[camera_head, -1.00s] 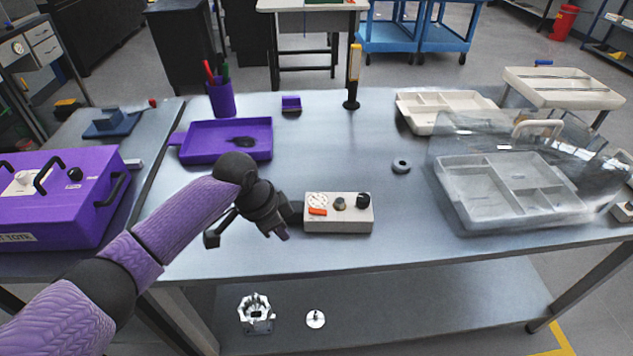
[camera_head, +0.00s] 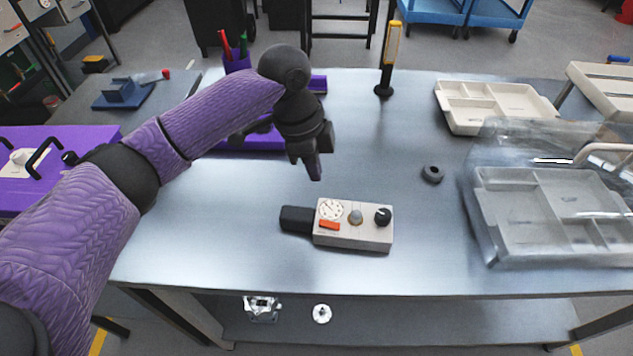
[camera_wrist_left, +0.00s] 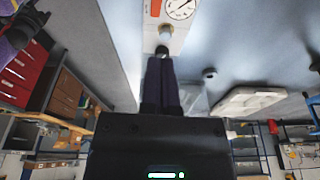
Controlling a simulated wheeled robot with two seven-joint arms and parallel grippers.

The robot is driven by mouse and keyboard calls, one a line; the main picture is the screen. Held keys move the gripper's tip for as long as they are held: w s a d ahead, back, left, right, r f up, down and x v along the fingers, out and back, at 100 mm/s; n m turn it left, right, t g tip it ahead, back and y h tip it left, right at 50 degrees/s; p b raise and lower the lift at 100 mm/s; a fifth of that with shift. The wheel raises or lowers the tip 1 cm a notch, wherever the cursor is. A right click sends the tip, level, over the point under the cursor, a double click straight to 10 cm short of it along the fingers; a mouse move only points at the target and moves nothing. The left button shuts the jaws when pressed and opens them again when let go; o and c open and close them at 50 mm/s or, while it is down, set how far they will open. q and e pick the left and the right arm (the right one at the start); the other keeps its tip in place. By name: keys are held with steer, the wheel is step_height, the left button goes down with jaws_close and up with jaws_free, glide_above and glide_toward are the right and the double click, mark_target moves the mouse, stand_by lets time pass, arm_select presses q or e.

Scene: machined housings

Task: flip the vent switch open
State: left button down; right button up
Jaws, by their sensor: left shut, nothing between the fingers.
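A pale control box (camera_head: 350,235) lies on the metal table, with a round white dial (camera_head: 331,209), an orange piece (camera_head: 329,225), a small grey-brass knob (camera_head: 355,217) and a black knob (camera_head: 382,216). Which of these is the vent switch I cannot tell. A dark block (camera_head: 297,219) adjoins its left end. My left gripper (camera_head: 316,174) is shut and empty, behind the box in the head view and apart from it. In the left wrist view the closed fingers (camera_wrist_left: 161,82) point toward the box (camera_wrist_left: 171,35), whose dial and orange piece show. My right gripper is out of view.
A clear-covered tray (camera_head: 490,235) stands on the right, with a beige divided tray (camera_head: 490,105) behind it. A dark ring (camera_head: 432,173) lies between. A purple case (camera_head: 60,150) is on the left. The table in front of the box is clear.

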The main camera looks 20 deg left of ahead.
mark_target(321, 219)
arm_select(q)
steer(key=b+x, duration=0.1)
steer(key=x, duration=0.2)
steer(key=b+x, duration=0.1)
steer(key=x, duration=0.3)
steer(key=a+b+x, duration=0.1)
steer(key=x, duration=0.2)
steer(key=shift+f, duration=0.45)
steer(key=shift+a+f, duration=0.15)
steer(key=shift+f, duration=0.5)
steer(key=shift+s+a+f+h, duration=0.15)
steer(key=shift+f+h, duration=0.25)
steer(key=shift+h, duration=0.2)
steer(key=shift+d+r+p, duration=0.4)
steer(key=shift+d, duration=0.3)
